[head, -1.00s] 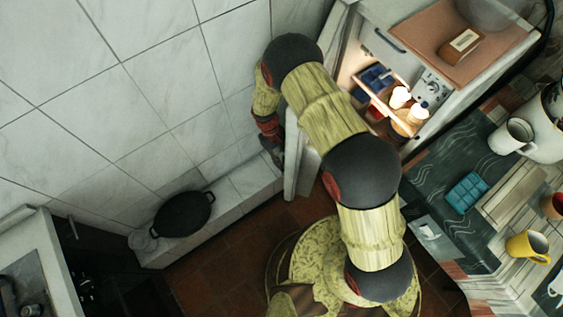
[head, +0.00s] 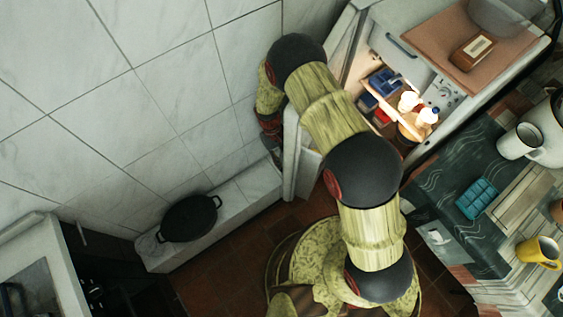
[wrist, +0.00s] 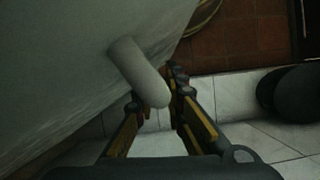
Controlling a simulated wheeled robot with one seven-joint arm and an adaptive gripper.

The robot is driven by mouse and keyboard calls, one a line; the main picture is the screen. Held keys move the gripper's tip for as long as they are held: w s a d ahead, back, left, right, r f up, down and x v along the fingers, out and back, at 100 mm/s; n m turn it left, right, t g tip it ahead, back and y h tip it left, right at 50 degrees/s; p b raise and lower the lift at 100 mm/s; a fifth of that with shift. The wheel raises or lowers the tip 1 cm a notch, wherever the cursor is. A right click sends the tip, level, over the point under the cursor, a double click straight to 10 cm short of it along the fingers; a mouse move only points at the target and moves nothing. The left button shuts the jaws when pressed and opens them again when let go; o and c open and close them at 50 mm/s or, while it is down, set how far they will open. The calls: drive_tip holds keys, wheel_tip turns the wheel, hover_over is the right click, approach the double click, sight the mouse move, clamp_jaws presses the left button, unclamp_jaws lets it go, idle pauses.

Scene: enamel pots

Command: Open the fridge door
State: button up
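The white fridge (head: 405,18) stands at the upper right in the head view. Its door (head: 291,165) is swung open, and the lit inside shows shelves, bottles and blue and red items. In the wrist view the door's pale outer face (wrist: 60,70) fills the left side, with a rounded bar handle (wrist: 135,67) standing off it. My gripper (wrist: 157,95) has one finger on each side of the handle's near end and appears closed on it. In the head view my gripper (head: 272,143) is at the door's outer side, partly hidden by my arm.
A tiled wall (head: 150,90) rises close on the left of the door. A black pot (head: 189,218) sits on a low tiled ledge (head: 240,190). A counter with a blue tray (head: 477,199) and mugs is at the right. Some red floor (head: 215,265) is clear.

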drive_tip(key=shift+o, duration=0.6)
drive_tip(key=v, duration=1.2)
drive_tip(key=shift+s, duration=0.1)
drive_tip(key=shift+c, duration=1.3)
